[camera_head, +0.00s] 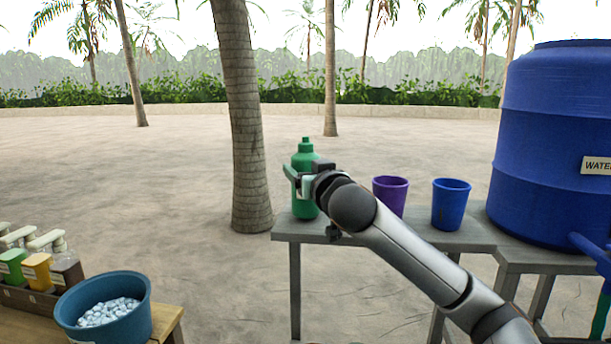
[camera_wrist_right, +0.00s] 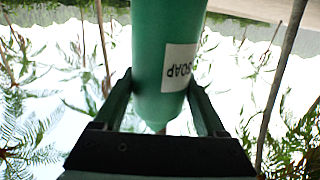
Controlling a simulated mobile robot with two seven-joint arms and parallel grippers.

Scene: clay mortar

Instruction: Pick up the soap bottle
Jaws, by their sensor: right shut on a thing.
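The soap bottle (camera_head: 305,158) is green with a narrow capped neck. It is upright at the left end of the grey table (camera_head: 345,231); I cannot tell whether its base touches the top. My right gripper (camera_head: 300,183) is shut on the bottle's body, reaching in from the lower right and hiding part of it. In the right wrist view the bottle (camera_wrist_right: 165,60) sits between the two fingers, with its white SOAP label (camera_wrist_right: 180,68) facing the camera. My left gripper is not in view.
A purple cup (camera_head: 391,195) and a blue cup (camera_head: 450,204) stand right of the bottle, near my right arm. A large blue water barrel (camera_head: 550,140) is farther right. A blue tub (camera_head: 140,310) of white pieces sits on a wooden table at lower left. A palm trunk (camera_head: 245,130) rises behind.

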